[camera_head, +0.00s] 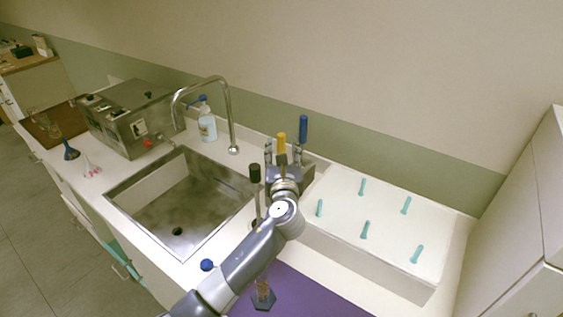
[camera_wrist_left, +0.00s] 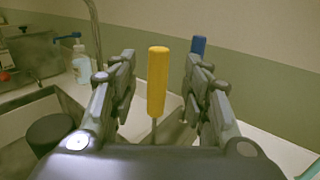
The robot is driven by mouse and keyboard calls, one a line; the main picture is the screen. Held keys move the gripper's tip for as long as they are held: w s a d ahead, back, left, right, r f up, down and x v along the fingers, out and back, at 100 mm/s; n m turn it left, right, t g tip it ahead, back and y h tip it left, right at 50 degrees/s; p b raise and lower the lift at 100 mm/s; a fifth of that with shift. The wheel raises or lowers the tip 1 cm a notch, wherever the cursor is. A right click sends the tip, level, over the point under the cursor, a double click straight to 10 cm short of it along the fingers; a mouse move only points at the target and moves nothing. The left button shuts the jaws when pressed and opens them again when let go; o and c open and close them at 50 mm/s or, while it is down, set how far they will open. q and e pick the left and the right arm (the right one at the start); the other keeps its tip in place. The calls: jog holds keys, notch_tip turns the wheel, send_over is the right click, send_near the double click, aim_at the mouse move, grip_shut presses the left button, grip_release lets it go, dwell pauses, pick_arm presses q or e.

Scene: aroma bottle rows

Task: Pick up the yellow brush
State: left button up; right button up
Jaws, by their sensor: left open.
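The yellow brush (camera_head: 281,143) stands upright behind the sink's right side, its yellow handle on top. In the left wrist view its handle (camera_wrist_left: 157,82) rises between the two fingers, with a thin shaft below; its lower end is hidden by my gripper. My left gripper (camera_head: 283,152) is open around the brush, one finger on each side. In the left wrist view the fingers (camera_wrist_left: 158,88) show gaps to the handle on both sides. My right gripper is not in view.
A blue-handled brush (camera_head: 303,129) stands just right of the yellow one, and a black-topped one (camera_head: 255,173) stands left. The sink (camera_head: 178,205), faucet (camera_head: 232,120) and soap bottle (camera_head: 207,125) are left. A white box with teal pegs (camera_head: 390,190) is right.

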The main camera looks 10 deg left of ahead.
aim_at(281, 142)
pick_arm(q)
jog(key=p+x, duration=0.1)
jog(key=x, duration=0.2)
jog(key=shift+w+a+r, duration=0.15)
jog(key=shift+r, duration=0.05)
jog(key=shift+w+a+f, duration=0.15)
jog(key=shift+w, duration=0.5)
grip_shut()
